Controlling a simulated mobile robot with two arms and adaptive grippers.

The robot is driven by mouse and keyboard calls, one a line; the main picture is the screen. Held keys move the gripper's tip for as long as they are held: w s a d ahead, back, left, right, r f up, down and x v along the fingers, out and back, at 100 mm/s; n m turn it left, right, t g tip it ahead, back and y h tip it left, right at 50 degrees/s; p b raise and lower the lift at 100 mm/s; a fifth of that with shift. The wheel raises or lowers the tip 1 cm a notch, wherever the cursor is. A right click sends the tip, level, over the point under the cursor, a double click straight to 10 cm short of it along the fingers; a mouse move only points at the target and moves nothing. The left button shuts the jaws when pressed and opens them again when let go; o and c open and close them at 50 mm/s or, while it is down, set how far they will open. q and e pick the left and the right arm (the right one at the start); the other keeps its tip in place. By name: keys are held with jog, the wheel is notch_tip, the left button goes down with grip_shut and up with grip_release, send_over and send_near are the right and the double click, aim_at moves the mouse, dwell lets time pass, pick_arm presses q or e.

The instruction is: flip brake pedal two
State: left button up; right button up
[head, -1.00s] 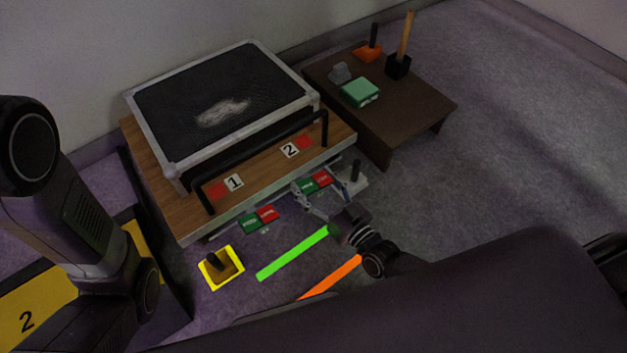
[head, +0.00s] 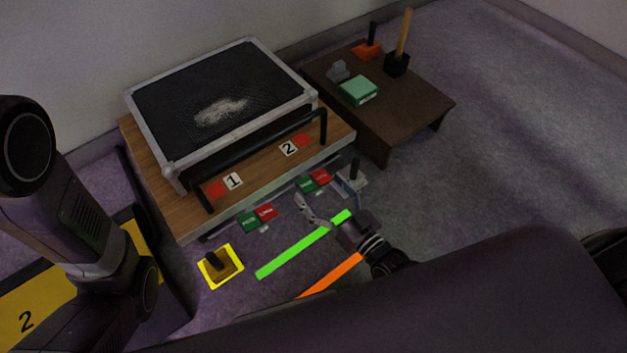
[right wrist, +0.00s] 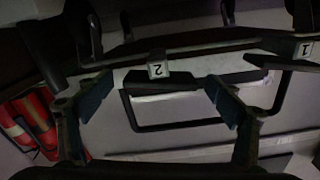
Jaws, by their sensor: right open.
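A green and red pair of plates (head: 314,181), which I take for brake pedal two, shows below the cart's front edge under the label 2 (head: 288,148). A similar pair (head: 257,217) sits below the label 1 (head: 233,181). My right gripper (head: 324,190) is open and empty, its fingers spread just in front of the pair under label 2. I cannot tell whether it touches. In the right wrist view, the open fingers (right wrist: 160,105) frame a dark bar (right wrist: 160,82) by a label 2 (right wrist: 158,70). The pedal's tilt is unclear. My left gripper is out of view.
The wooden cart (head: 165,205) carries a large case (head: 220,95) and has a black handle. A grey piece with a black peg (head: 355,170) is close to my right gripper. A yellow-framed block (head: 220,265) and green strip (head: 290,252) lie on the floor. A dark table (head: 400,120) stands behind.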

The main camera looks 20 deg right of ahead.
jog(key=v, duration=0.8)
jog(key=shift+s, duration=0.35)
jog(key=shift+d, duration=0.1)
